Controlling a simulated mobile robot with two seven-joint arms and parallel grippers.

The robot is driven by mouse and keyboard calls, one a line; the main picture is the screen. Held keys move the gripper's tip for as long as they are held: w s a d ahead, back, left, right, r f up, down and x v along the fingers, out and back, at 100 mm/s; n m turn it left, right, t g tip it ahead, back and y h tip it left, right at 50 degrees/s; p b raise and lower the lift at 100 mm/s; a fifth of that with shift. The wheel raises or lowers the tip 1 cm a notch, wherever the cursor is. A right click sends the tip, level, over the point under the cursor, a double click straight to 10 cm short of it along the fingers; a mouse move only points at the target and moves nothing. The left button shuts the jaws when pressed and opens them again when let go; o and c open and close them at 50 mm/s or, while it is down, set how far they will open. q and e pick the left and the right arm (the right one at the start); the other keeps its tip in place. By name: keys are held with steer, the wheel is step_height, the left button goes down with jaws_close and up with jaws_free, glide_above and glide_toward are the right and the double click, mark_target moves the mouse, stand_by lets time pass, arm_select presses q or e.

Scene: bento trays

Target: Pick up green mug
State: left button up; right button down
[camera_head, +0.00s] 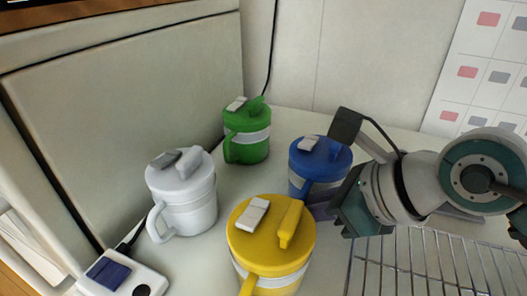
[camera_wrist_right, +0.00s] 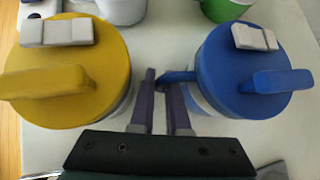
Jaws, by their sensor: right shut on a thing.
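The green mug (camera_head: 246,132) stands upright at the back of the counter, with a green lid and a pale band; part of it shows at the top of the right wrist view (camera_wrist_right: 226,9). My right gripper (camera_head: 321,203) is at the blue mug (camera_head: 319,160), well apart from the green one. In the right wrist view its fingers (camera_wrist_right: 163,88) are shut on the handle of the blue mug (camera_wrist_right: 256,70). The blue mug looks upright; whether it touches the counter is hidden. My left gripper is not in view.
A yellow mug (camera_head: 271,240) stands in front, left of my right gripper. A white mug (camera_head: 183,195) stands at the left. A wire rack (camera_head: 430,265) lies at the right. A pale panel (camera_head: 125,95) stands behind the mugs, left of the wall.

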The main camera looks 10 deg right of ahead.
steer(key=c, duration=1.2)
jaws_free()
steer(key=shift+r, duration=0.1)
